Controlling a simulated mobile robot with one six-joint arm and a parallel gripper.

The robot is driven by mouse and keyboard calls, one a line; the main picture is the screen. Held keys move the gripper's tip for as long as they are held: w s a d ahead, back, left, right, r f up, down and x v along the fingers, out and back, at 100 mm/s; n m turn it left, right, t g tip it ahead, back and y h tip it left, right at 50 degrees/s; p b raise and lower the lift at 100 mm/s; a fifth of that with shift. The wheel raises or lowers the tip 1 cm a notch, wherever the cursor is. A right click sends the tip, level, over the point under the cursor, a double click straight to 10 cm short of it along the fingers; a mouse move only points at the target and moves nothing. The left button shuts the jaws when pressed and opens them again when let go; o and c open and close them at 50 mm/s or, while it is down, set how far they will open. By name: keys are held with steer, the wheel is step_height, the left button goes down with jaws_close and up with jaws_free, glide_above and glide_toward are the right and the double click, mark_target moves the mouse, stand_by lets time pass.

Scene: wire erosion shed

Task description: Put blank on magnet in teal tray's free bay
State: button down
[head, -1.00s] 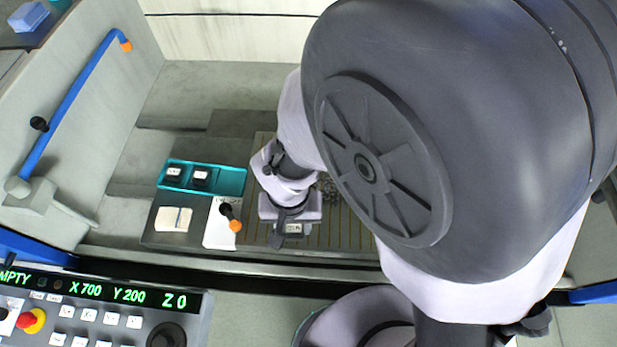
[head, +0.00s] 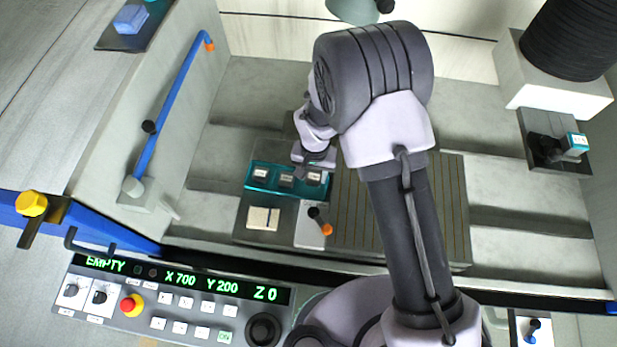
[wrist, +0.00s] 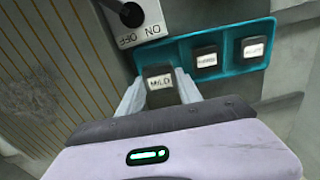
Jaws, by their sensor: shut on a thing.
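The blank is a dark block with a white label reading MILD (wrist: 160,84); it also shows in the head view (head: 314,178). My gripper (wrist: 160,92) is shut on it, one finger on each side. In the head view my gripper (head: 315,165) is at the right end of the teal tray (head: 272,191). The blank is at that end bay; I cannot tell whether it touches the floor. Two other labelled dark blocks (wrist: 207,60) (wrist: 253,50) sit in the other bays. The slatted magnet plate (head: 400,215) has no block visible, though my arm hides part of it.
A white ON/OFF plate with a black and orange lever (head: 320,221) stands just in front of the tray. A pale block (head: 263,218) lies left of it. A blue rail (head: 175,110) runs along the left wall. A control panel (head: 170,297) is at the front.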

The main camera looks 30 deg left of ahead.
mark_target(313, 182)
steer(key=shift+f+b, duration=0.35)
steer(key=shift+f, duration=2)
steer(key=c, duration=1.1)
jaws_free()
step_height(313, 182, up, 12)
steer(key=shift+r+p, duration=0.2)
steer(key=shift+p, duration=0.65)
steer(key=w+d+r+m+t+y, duration=0.1)
steer(key=d+r+m, duration=0.1)
steer(key=d+r, duration=0.7)
steer(key=w+d+r+m+t+y, duration=0.15)
steer(key=d+r, duration=0.35)
steer(key=r, duration=0.7)
steer(key=s+d+r+m+t, duration=0.1)
steer(key=s+d+r, duration=0.2)
steer(key=s+d, duration=0.1)
steer(key=s+d+r+m+t, duration=0.1)
steer(key=s+d+r, duration=0.3)
steer(key=s, duration=0.1)
steer(key=s+d+r+m+t, duration=0.1)
steer(key=s+d+r, duration=0.2)
steer(key=s+d, duration=0.1)
steer(key=shift+s+d+r+m+h, duration=0.25)
steer(key=shift+d+r+m, duration=0.1)
steer(key=shift+d+r, duration=0.1)
